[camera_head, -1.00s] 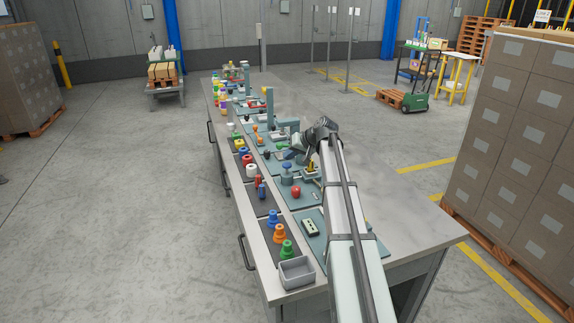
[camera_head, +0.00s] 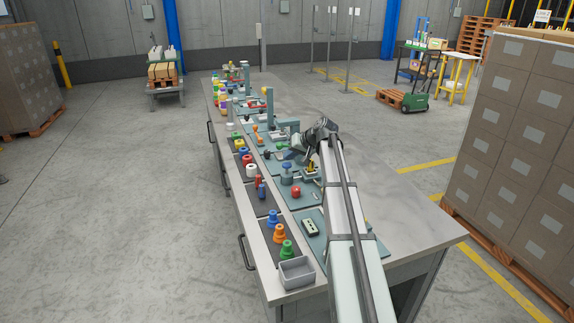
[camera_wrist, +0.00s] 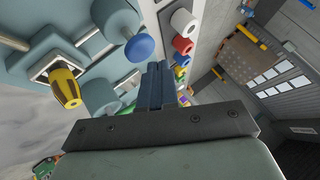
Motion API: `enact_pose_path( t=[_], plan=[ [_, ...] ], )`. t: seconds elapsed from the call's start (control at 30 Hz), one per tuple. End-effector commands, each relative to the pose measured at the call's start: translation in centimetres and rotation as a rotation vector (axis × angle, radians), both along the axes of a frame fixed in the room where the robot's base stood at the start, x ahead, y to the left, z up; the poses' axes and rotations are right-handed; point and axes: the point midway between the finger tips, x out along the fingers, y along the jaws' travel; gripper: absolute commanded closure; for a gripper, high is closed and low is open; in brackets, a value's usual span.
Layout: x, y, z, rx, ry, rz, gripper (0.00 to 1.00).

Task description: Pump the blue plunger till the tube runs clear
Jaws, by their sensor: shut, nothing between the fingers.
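The blue plunger (camera_head: 286,168) stands on a teal board to the left of my arm. Its round blue knob (camera_wrist: 139,47) shows in the wrist view on a grey cylindrical body (camera_wrist: 114,18). My gripper (camera_wrist: 157,70) is shut and empty, its dark fingers together. In the wrist view the fingertips lie just beside and below the knob; a gap appears between them, but its depth is hard to tell. In the head view my gripper (camera_head: 290,154) is small, just beyond the plunger. I cannot make out the tube or what it holds.
A yellow and black handle (camera_wrist: 65,88) stands near the plunger. A red knob (camera_head: 296,191) is on the board closer to the camera. Coloured pegs and rings line the bench's left side, with a grey bin (camera_head: 296,271) at the near end. The bench's right strip is clear.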

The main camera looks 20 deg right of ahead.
Motion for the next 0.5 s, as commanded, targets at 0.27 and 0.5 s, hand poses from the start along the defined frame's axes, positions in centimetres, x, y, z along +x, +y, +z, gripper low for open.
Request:
enact_pose_path(
  t=[0.27, 0.5],
  plan=[
    [0.00, 0.04, -0.66, 0.000, 0.000, 0.000, 1.00],
    [0.00, 0.04, -0.65, 0.000, 0.000, 0.000, 1.00]
  ],
)
